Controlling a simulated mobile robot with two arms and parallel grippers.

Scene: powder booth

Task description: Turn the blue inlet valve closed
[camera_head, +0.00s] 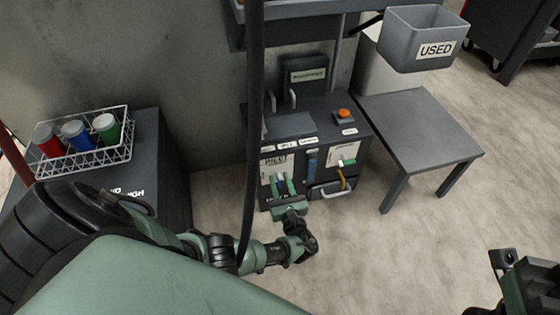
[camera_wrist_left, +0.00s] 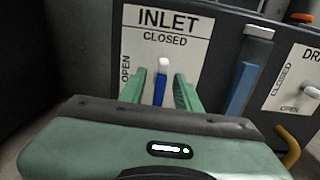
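The blue inlet valve handle (camera_wrist_left: 160,88) has a white tip and stands nearly upright on the white INLET plate (camera_wrist_left: 188,42). Its tip points up toward the word CLOSED; OPEN is printed at the plate's left. My left gripper (camera_wrist_left: 160,92) has its two green fingers on either side of the handle, with a narrow gap visible on each side. In the head view my left gripper (camera_head: 283,188) is in front of the plate (camera_head: 270,162) on the dark cabinet and hides much of the handle. Part of my right arm shows at the lower right; its fingertips do not show.
Right of the inlet are a blue bar (camera_wrist_left: 243,88), the drain plate (camera_wrist_left: 296,80) and a yellow hose (camera_wrist_left: 288,145). An orange button (camera_head: 343,113) is on the cabinet top. A grey table (camera_head: 425,130) stands right. A dark cable hangs before the cabinet's left side.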

